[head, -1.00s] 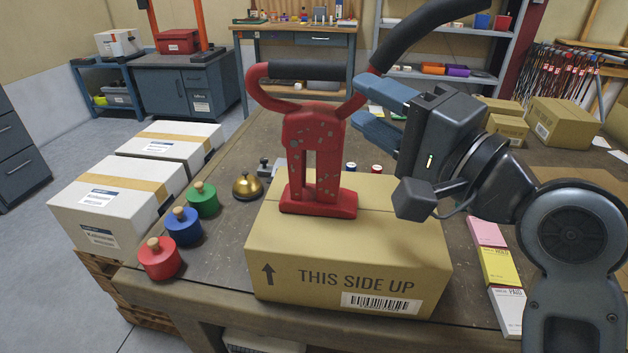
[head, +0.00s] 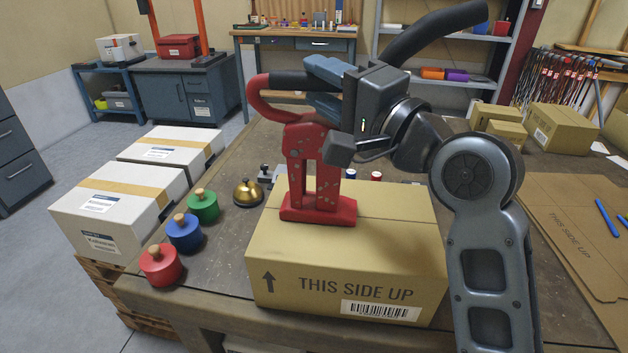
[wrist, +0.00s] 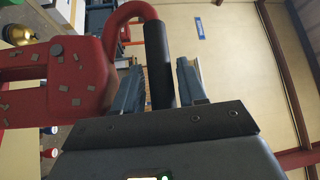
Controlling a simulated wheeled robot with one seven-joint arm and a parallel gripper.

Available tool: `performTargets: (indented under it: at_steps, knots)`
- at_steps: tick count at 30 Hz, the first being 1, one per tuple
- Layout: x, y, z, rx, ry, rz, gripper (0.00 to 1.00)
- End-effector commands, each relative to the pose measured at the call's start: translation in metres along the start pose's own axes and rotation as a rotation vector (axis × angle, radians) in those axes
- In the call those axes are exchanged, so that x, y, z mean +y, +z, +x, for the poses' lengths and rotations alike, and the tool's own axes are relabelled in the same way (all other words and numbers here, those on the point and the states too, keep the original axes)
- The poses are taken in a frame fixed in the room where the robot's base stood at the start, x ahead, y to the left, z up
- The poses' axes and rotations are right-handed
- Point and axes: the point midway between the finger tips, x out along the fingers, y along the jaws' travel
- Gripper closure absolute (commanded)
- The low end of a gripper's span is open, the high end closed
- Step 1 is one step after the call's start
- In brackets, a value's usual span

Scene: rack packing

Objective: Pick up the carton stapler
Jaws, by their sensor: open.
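The red carton stapler (head: 316,178) stands upright on a closed cardboard box (head: 345,262). It has a red body, a wide red foot, a curved red arm at the left and a black grip bar. My gripper (head: 322,84) is at the top of the stapler, its blue fingers pointing left and covering the right part of the grip bar. In the wrist view, the black bar of the stapler (wrist: 158,62) runs between the two open fingers of my gripper (wrist: 160,85), with gaps on both sides. The red body (wrist: 60,75) is at the left there.
Red, blue and green knobbed weights (head: 184,231) and a brass bell (head: 247,191) stand left of the box on the workbench. Small cartons (head: 556,129) stand at the back right. A flat cardboard sheet (head: 570,225) lies at the right.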

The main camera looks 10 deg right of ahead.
Motion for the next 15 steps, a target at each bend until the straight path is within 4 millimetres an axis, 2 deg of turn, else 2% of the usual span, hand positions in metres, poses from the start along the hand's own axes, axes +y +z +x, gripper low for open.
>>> performTargets:
  at_steps: [2, 15]
  knots:
    - [0.0001, 0.0, -0.0002, 0.0, 0.0, 0.0, 0.59]
    - [0.0003, -0.0003, -0.0006, 0.0, 0.0, 0.001, 1.0]
